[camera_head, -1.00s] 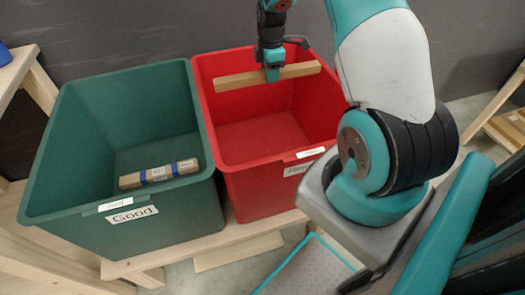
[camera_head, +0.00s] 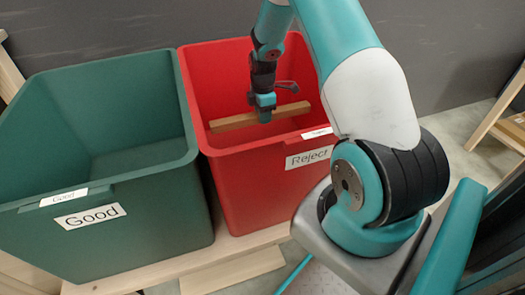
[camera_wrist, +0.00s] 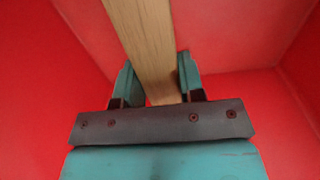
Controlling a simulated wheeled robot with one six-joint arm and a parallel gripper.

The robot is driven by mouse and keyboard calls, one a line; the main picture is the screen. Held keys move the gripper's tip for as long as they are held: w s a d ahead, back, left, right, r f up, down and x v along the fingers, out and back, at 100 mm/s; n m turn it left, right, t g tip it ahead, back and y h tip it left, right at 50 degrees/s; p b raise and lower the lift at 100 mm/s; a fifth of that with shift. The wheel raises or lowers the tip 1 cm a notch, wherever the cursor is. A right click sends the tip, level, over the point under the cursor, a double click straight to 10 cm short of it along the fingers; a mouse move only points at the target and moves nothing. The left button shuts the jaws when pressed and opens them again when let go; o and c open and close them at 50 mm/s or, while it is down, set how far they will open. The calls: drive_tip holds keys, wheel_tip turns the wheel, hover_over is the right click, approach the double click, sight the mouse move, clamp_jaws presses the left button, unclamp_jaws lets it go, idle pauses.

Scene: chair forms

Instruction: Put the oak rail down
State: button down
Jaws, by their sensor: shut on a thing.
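The oak rail (camera_head: 234,122) is a light brown wooden bar. My gripper (camera_head: 264,116) is shut on it near its middle and holds it roughly level inside the red bin (camera_head: 252,195) labelled Reject. In the wrist view the rail (camera_wrist: 146,40) runs between the two teal fingers of my gripper (camera_wrist: 160,82), with red walls around it. I cannot tell whether the rail touches the bin floor or walls; the bin's front wall hides the floor in the head view.
The green bin (camera_head: 150,225) labelled Good stands directly left of the red bin. Both stand on a pale wooden platform (camera_head: 235,270). A grey wall (camera_head: 120,30) is behind them. A wooden frame (camera_head: 500,108) stands at the far right.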

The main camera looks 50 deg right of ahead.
wheel_tip(320, 180, down, 14)
drive_tip(key=b, duration=0.3)
drive_tip(key=shift+f, duration=0.1)
drive_tip(key=shift+f+b, duration=0.15)
drive_tip(key=shift+b, duration=0.15)
drive_tip(key=c, duration=0.7)
unclamp_jaws()
drive_tip(key=shift+c, duration=0.2)
wheel_tip(320, 180, up, 12)
drive_tip(key=p, duration=0.4)
drive_tip(key=shift+r, duration=0.2)
drive_tip(key=shift+r, duration=0.1)
